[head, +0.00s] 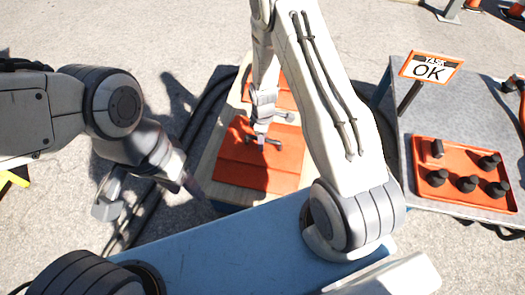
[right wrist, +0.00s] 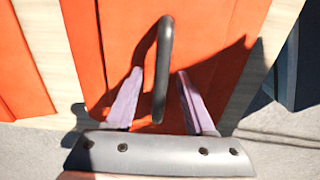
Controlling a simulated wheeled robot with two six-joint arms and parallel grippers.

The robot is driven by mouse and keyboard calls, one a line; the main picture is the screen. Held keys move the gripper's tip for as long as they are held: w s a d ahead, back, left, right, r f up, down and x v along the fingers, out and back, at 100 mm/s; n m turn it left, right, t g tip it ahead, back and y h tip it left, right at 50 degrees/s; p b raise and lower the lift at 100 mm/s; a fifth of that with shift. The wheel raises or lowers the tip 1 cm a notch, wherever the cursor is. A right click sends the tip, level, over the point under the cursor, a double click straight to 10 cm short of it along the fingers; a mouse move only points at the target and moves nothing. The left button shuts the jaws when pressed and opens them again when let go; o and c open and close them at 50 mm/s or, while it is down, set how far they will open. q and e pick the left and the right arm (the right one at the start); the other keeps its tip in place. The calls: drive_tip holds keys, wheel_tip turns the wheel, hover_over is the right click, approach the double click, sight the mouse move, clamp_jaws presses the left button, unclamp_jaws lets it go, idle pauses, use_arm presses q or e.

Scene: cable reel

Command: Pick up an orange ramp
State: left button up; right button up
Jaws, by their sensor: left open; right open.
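Orange ramps lie on a pale wooden board (head: 209,172) in the head view. The nearer orange ramp (head: 260,172) is in the middle, with another orange ramp (head: 285,97) behind it, partly hidden by my right arm. My right gripper (head: 262,137) is open, low over the nearer ramp. In the right wrist view, a dark bar handle (right wrist: 163,70) stands on the orange ramp (right wrist: 215,40), between the two open fingers (right wrist: 158,82); contact is not visible. My left gripper (head: 150,197) is open and empty, left of the board, above the ground.
A black cable (head: 200,110) curves around the board's left side. Bare pavement (head: 120,30) lies at the upper left.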

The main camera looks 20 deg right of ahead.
drive_tip(key=shift+r, duration=0.1)
clamp_jaws()
drive_tip(key=shift+w+r, duration=0.1)
drive_tip(key=shift+w, duration=0.05)
idle(1.1)
